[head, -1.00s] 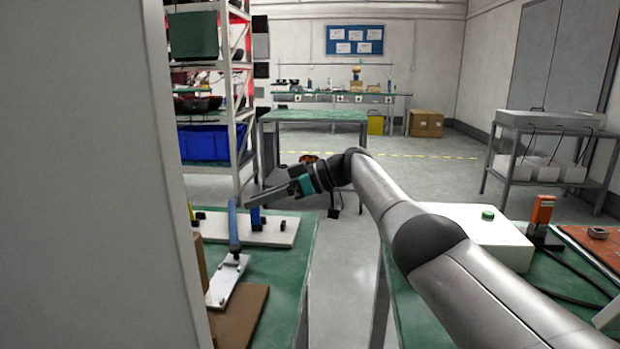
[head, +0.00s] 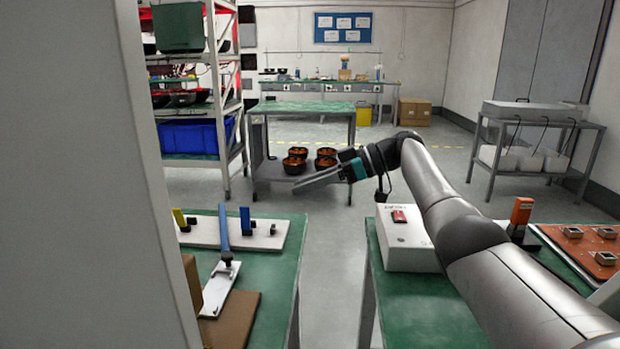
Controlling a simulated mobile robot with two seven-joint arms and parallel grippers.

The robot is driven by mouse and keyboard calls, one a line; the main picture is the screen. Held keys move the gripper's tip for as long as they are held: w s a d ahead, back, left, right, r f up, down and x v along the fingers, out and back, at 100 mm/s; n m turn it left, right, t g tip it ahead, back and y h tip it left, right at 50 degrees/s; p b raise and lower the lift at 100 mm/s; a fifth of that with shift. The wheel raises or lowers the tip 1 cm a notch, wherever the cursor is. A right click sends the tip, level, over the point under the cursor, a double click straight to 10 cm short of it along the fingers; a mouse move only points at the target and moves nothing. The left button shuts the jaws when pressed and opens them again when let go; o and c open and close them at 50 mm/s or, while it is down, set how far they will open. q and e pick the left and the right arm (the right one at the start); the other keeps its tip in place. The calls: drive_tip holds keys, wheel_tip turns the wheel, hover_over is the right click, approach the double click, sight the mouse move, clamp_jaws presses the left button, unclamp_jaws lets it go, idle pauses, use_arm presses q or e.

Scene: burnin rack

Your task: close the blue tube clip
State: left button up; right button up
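A blue upright piece (head: 245,220), likely the blue tube clip, stands at the right part of a white board (head: 205,234) on the green-topped table at left. Its top appears raised; whether it is latched cannot be told. A long blue lever (head: 222,229) rises in front of the board from a black pivot on a white plate (head: 216,292). My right gripper (head: 300,185) is right of and beyond the blue piece, clear of it, over the gap between tables. It is seen side-on with nothing visible in it; its opening cannot be judged. My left gripper is not seen.
A yellow upright piece (head: 180,218) stands on the board's left end. A grey panel (head: 80,180) blocks the far left. A brown block (head: 235,318) lies at the table's front. A white box (head: 400,250) with a red switch stands on the right table. Floor between the tables is clear.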

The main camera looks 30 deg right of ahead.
drive_tip(key=shift+s+d+r, duration=0.1)
drive_tip(key=shift+s+d, duration=0.05)
drive_tip(key=shift+d, duration=0.1)
